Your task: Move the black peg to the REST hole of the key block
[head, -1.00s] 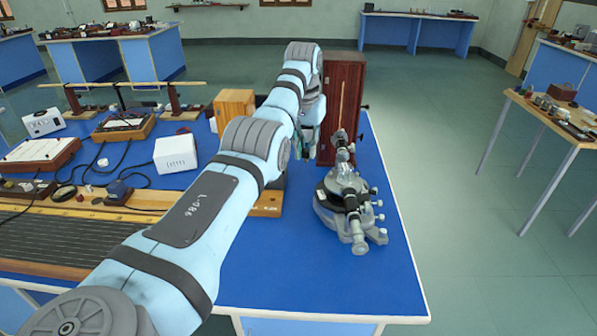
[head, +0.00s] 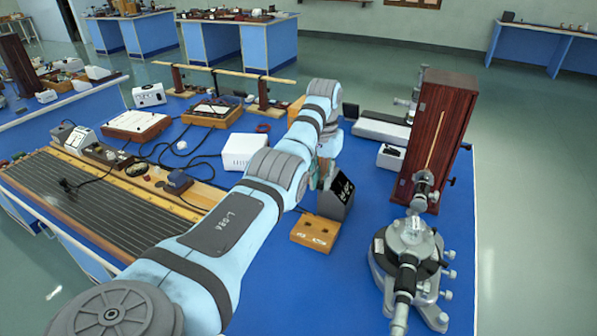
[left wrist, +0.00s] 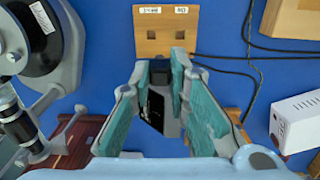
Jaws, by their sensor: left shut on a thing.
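The key block (head: 315,232) is a small wooden block on the blue bench, with two square holes and white labels. In the left wrist view the key block (left wrist: 165,52) lies just beyond the fingertips; both holes look dark and empty, and the labels are too small to read surely. My left gripper (head: 324,182) is above the bench behind the key block. In the left wrist view my left gripper (left wrist: 162,75) is shut on the black peg (left wrist: 160,70), a small dark piece between its teal-padded fingers. The peg is hidden in the head view. My right gripper is out of view.
A black-faced meter (head: 338,196) stands close behind the key block. A spectrometer (head: 412,255) and a tall dark-red cabinet (head: 440,140) stand to the right. A white box (head: 245,151) and cables lie left. Bare blue bench lies in front of the block.

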